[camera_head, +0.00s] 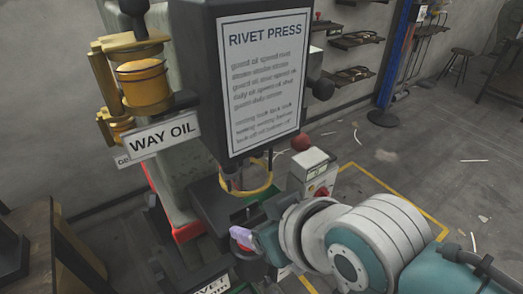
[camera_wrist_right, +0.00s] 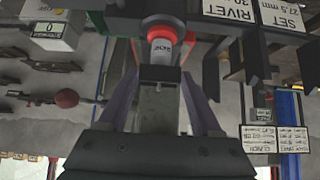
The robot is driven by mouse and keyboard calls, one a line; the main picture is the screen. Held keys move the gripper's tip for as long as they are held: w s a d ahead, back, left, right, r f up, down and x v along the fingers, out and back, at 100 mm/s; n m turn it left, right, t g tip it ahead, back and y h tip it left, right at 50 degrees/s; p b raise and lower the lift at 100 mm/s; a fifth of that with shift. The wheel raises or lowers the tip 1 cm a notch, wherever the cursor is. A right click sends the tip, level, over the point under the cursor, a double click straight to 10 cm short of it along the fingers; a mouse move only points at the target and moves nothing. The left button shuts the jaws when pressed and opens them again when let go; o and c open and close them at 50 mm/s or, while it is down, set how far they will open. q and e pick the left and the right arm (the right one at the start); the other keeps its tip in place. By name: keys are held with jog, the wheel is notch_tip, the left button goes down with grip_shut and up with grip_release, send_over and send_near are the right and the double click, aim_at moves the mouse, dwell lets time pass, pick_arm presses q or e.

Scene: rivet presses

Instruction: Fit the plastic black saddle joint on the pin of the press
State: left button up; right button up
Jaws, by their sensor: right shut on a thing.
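The rivet press (camera_head: 265,80) stands in the centre of the head view, with a yellow ring guard (camera_head: 250,185) under its head. My right gripper (camera_head: 241,236) reaches in from the right, just below and in front of the ring. Its purple fingertips show, but its grip is mostly hidden there. In the right wrist view, the right gripper (camera_wrist_right: 160,76) has a small dark piece (camera_wrist_right: 159,73) between its fingers, likely the black saddle joint. Just beyond it is a grey cylinder with a red collar (camera_wrist_right: 162,46). I cannot make out the pin or whether the joint touches it. My left gripper is not in view.
A yellow oiler (camera_head: 143,85) and a WAY OIL sign (camera_head: 162,139) are on the press's left side. A grey control box with a red knob (camera_head: 313,170) stands right of the ring, close to my right arm. Open floor (camera_head: 440,165) lies to the right.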

jog(key=o, duration=1.4)
jog(key=shift+s+r, duration=0.1)
jog(key=shift+s+d+r+p, duration=0.2)
jog(key=shift+d+r+p, duration=0.05)
jog(key=shift+r+p, duration=0.05)
jog(key=p+v, duration=0.2)
jog(key=v, duration=0.6)
jog(key=shift+s+d+r, duration=0.2)
jog(key=shift+s+r, duration=0.05)
jog(key=shift+s, duration=0.05)
